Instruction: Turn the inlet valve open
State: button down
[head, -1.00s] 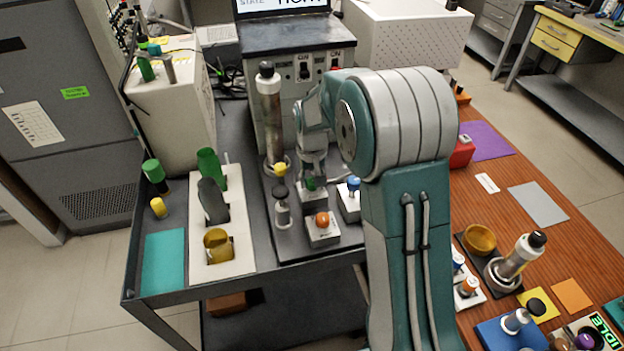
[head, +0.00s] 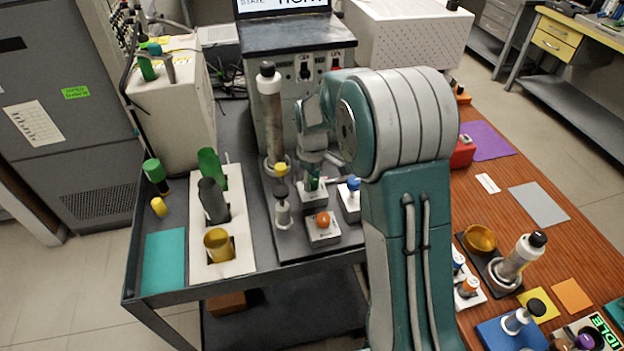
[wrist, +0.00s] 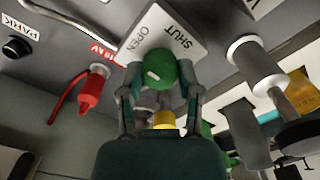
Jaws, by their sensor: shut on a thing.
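A green valve knob (wrist: 170,72) sits on a white plate (wrist: 160,38) marked OPEN and SHUT in the wrist view. My gripper (wrist: 160,90) has one finger on each side of the knob and is shut on it. A small pale mark shows on the knob. In the head view my gripper (head: 313,172) is over the green knob (head: 313,184) on its white base, and my arm partly covers it. Which way the knob is turned relative to the lettering is hard to tell.
Close by stand an orange-knobbed valve (head: 322,222), a blue-knobbed one (head: 353,184), a black-topped post (head: 282,208) and a tall grey cylinder (head: 271,115). A red fitting (wrist: 93,88) shows in the wrist view. The teal mat (head: 164,262) is clear.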

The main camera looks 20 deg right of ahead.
aim_at(311, 180)
jog(key=shift+f+n, duration=0.15)
jog(key=shift+n, duration=0.15)
jog(key=shift+c, duration=1.5)
grip_release()
notch_tip(311, 180, up, 12)
jog(key=shift+w+a, duration=0.1)
